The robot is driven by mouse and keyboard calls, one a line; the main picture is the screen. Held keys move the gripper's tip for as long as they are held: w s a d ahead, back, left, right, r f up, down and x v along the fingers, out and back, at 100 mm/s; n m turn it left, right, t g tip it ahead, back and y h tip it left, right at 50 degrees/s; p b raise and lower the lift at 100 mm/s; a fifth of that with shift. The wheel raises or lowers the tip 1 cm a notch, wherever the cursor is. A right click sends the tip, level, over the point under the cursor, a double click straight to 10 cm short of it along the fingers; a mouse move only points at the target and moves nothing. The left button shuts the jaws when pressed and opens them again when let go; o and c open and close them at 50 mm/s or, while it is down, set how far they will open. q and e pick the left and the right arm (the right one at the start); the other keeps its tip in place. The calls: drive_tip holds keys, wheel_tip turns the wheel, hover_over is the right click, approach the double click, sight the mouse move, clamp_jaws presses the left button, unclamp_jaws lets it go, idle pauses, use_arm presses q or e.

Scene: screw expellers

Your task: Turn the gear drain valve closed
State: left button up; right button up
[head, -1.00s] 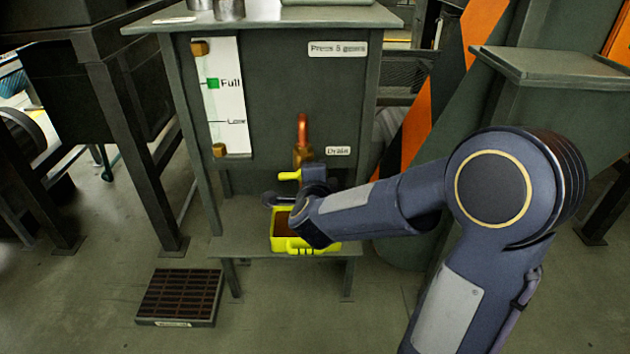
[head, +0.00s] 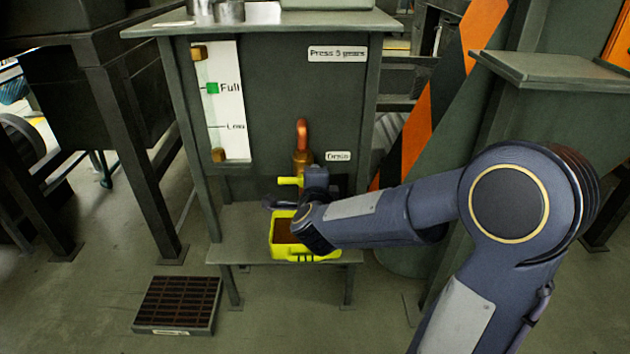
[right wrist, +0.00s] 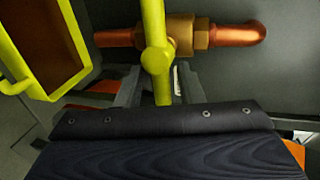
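The gear drain valve has a brass body (head: 301,160) with a copper pipe above it, on the front of the grey tank (head: 275,100). Its yellow lever (head: 289,181) points left in the head view, crosswise to the pipe. In the right wrist view the lever (right wrist: 157,60) also lies across the pipe and brass body (right wrist: 186,35). My right gripper (right wrist: 160,88) is at the lever; its two grey fingers stand on either side of the lower lever end, with a gap visible on the right side. The lever's right end is hidden by the gripper in the head view. My left gripper is out of view.
A yellow pan (head: 283,238) with brown contents sits on the shelf (head: 235,240) below the valve, close to my right gripper; its edge (right wrist: 70,30) shows in the right wrist view. A floor grate (head: 178,305) lies at lower left.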

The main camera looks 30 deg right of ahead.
drive_tip(key=shift+s+a+r, duration=0.15)
drive_tip(key=shift+s+r, duration=0.05)
drive_tip(key=shift+s, duration=0.05)
drive_tip(key=p+v, duration=0.3)
drive_tip(key=v, duration=0.4)
drive_tip(key=shift+s, duration=0.1)
